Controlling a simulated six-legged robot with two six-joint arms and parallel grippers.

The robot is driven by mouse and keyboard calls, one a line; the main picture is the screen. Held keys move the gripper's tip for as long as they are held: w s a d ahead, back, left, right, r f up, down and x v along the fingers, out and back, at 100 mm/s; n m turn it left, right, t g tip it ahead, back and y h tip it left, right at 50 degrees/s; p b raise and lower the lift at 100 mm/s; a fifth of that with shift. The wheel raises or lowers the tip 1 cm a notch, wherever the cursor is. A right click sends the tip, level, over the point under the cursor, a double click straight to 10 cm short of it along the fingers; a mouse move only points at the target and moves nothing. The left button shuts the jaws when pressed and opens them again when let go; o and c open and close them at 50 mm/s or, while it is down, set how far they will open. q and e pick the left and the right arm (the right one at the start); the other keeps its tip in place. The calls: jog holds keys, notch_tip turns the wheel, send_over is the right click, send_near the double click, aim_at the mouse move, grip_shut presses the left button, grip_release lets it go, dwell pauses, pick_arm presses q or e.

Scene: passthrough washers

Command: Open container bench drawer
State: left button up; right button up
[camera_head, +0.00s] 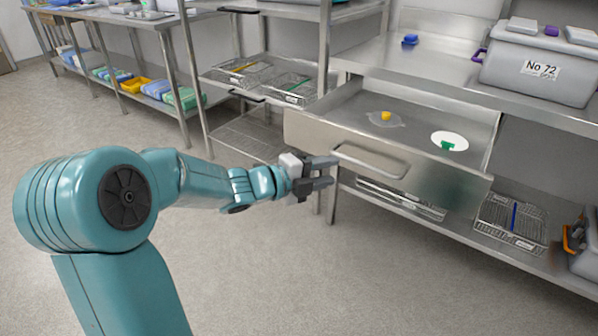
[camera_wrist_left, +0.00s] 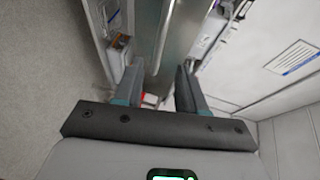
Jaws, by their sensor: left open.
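The bench drawer (camera_head: 302,128) is a steel tray pulled well out from under the bench top, with its inside showing. Its front has a recessed bar handle (camera_head: 370,160). In the drawer lie a white disc (camera_head: 437,136) with a green piece and a clear disc (camera_head: 373,121) with a yellow piece. My left gripper (camera_head: 331,171) is open and appears empty, just left of the handle in front of the drawer face. Whether it touches the drawer cannot be told. In the left wrist view, its fingers (camera_wrist_left: 159,84) are apart, with a steel surface beyond. My right gripper is not in view.
A grey bin marked No 72 (camera_head: 545,90) and a blue piece (camera_head: 410,39) stand on the bench top. Wire baskets (camera_head: 512,219) sit on the lower shelf. A steel rack (camera_head: 325,50) stands left of the drawer. The floor (camera_head: 330,285) in front is clear.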

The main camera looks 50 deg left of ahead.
pick_arm(q)
jog(key=p+v, duration=0.1)
jog(key=v, duration=0.6)
jog(key=shift+s, duration=0.4)
jog(key=shift+a, duration=0.1)
